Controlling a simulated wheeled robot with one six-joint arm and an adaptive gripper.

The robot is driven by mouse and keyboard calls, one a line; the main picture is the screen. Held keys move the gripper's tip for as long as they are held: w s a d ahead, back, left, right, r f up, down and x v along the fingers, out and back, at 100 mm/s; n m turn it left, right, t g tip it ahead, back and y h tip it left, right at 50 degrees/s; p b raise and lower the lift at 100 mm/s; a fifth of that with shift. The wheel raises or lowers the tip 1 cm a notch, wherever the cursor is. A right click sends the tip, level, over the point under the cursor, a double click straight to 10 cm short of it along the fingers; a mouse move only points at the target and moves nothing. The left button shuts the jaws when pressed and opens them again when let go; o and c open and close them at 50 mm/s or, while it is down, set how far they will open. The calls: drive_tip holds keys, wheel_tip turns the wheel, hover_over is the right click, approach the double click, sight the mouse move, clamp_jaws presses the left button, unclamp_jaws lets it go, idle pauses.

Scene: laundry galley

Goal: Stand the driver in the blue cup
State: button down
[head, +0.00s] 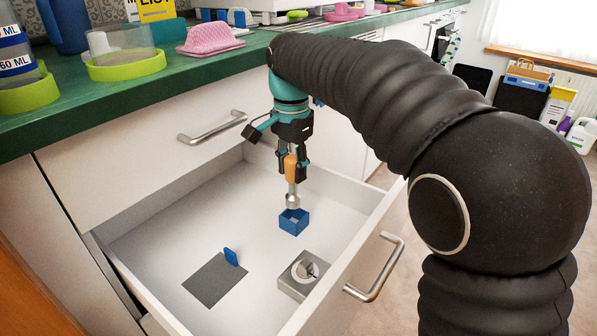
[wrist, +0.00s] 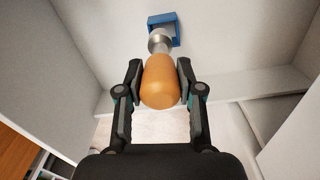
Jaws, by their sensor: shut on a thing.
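The driver (head: 291,168) has an orange handle and a silver metal lower part, and it hangs upright with its handle up. My gripper (head: 291,160) is shut on the orange handle, one finger on each side. The blue cup (head: 294,222) is a small square open box on the drawer floor, just below the driver's metal end. In the wrist view the driver (wrist: 161,82) points away from my gripper (wrist: 160,80) toward the blue cup (wrist: 165,20). The metal end overlaps the cup there; I cannot tell whether the tip is inside it.
The open white drawer (head: 170,205) has raised walls around the cup. A dark grey mat (head: 212,283) with a blue upright tab and a grey block (head: 300,288) with a round dial lie nearer.

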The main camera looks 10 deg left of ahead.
sight(293, 193)
drive_tip(key=shift+w+f+b, duration=0.3)
drive_tip(key=shift+w+f, duration=0.1)
drive_tip(key=shift+f, duration=0.25)
drive_tip(key=shift+d, duration=0.1)
drive_tip(key=shift+w+r+p, duration=0.1)
drive_tip(key=shift+r+p, duration=0.1)
drive_tip(key=shift+p, duration=0.6)
drive_tip(key=shift+a+f, duration=0.2)
drive_tip(key=shift+f, duration=0.45)
drive_tip(key=shift+p, duration=0.6)
drive_tip(key=shift+f+b, duration=1.2)
drive_tip(key=shift+f, duration=1.75)
idle(0.6)
drive_tip(key=c, duration=0.7)
unclamp_jaws()
